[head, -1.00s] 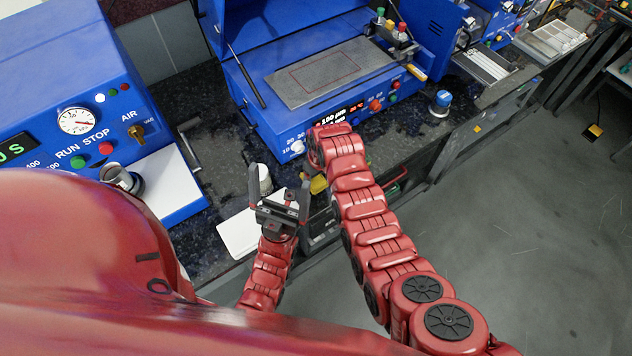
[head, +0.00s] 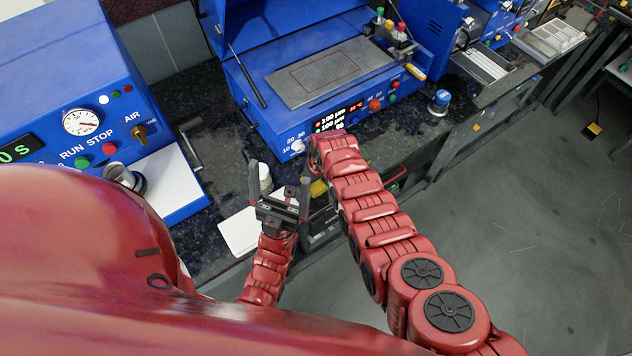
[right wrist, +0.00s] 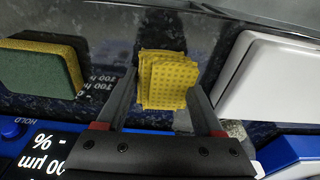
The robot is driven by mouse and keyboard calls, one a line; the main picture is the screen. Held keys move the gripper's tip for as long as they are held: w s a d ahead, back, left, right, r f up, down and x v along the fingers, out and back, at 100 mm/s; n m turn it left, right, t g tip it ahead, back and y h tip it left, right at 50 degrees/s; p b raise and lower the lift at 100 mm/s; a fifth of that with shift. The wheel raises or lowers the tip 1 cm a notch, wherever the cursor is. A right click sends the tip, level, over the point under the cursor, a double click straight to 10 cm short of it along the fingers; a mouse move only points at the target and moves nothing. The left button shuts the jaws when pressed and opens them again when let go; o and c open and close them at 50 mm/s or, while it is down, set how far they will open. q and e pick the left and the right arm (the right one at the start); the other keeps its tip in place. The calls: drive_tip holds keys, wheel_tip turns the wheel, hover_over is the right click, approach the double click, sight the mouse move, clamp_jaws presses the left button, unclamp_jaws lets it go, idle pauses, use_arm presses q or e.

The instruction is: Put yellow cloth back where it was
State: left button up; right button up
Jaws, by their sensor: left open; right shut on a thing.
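The yellow cloth (right wrist: 167,80) is a folded, dotted stack between the two fingers of my right gripper (right wrist: 160,95) in the right wrist view. My right gripper is shut on it. In the head view a small yellow patch, apparently the cloth (head: 318,188), shows beside my right arm, which hides most of the right gripper. My left gripper (head: 280,195) is open and empty, fingers up, just left of the yellow patch.
A yellow and green sponge (right wrist: 40,68) and a white block (right wrist: 270,80) flank the cloth. A white bottle (head: 265,178) stands behind my left gripper, near a white sheet (head: 240,235). A blue coating machine (head: 290,120) stands behind; a blue-capped jar (head: 440,103) is right.

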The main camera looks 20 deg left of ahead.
sight(319, 185)
drive_tip(key=o, duration=1.4)
drive_tip(key=shift+f, duration=0.1)
drive_tip(key=shift+r, duration=0.2)
drive_tip(key=shift+r, duration=0.15)
drive_tip(key=shift+d+r, duration=0.2)
drive_tip(key=shift+r, duration=1)
drive_tip(key=r+b, duration=0.1)
drive_tip(key=r, duration=0.2)
drive_tip(key=r+b, duration=0.1)
drive_tip(key=r, duration=0.2)
drive_tip(key=s+d+r+b, duration=0.1)
drive_tip(key=r, duration=0.2)
